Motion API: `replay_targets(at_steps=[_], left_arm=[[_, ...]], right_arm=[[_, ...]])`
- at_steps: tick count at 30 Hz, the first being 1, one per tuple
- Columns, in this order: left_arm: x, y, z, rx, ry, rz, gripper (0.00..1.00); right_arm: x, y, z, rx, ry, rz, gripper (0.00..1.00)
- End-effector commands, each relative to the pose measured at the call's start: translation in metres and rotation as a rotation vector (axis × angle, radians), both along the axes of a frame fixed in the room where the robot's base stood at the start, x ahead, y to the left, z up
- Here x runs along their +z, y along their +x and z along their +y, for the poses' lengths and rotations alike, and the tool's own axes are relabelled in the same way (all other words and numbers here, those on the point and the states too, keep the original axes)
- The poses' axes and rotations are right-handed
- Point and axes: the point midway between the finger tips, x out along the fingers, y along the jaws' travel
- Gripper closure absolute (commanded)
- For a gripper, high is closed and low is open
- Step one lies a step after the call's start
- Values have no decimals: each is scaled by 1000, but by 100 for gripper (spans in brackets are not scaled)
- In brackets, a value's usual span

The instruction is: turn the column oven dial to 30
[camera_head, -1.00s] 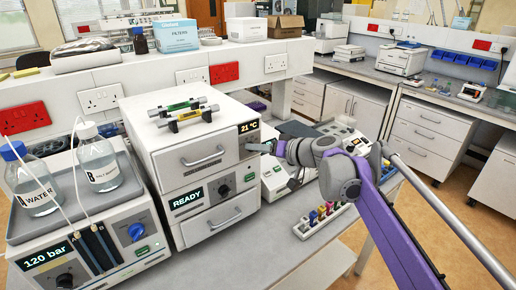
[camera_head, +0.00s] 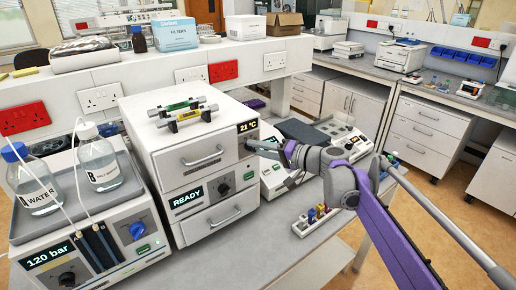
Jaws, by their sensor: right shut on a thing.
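The column oven (camera_head: 200,146) is the top white unit of the stack, with a drawer handle on its front and a small display (camera_head: 248,126) reading 21 °C. My right gripper (camera_head: 254,147) is at the oven's right front, just below this display, shut on the oven dial. The dial is hidden behind the fingers, so its angle cannot be read. My right arm reaches in from the lower right. My left gripper is out of view.
Below the oven is a unit (camera_head: 203,200) showing READY, with its own dark knob. A pump (camera_head: 95,262) with two bottles stands at left. A vial rack (camera_head: 316,219) sits on the bench under my right arm. Two column cartridges (camera_head: 183,112) lie on the oven.

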Motion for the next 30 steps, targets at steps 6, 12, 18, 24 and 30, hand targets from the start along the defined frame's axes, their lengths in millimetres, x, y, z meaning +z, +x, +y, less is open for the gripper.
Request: replay_targets(at_steps=[6, 12, 18, 24, 30], left_arm=[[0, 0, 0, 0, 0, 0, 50], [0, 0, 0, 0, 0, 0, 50], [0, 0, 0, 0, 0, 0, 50], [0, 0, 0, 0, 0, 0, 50], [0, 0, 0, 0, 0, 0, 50]], right_arm=[[0, 1, -1, -2, 28, 20, 100], [0, 1, -1, -2, 31, 22, 100], [0, 1, 0, -2, 30, 21, 59], [0, 0, 0, -1, 29, 21, 34], [0, 0, 0, -1, 29, 21, 34]])
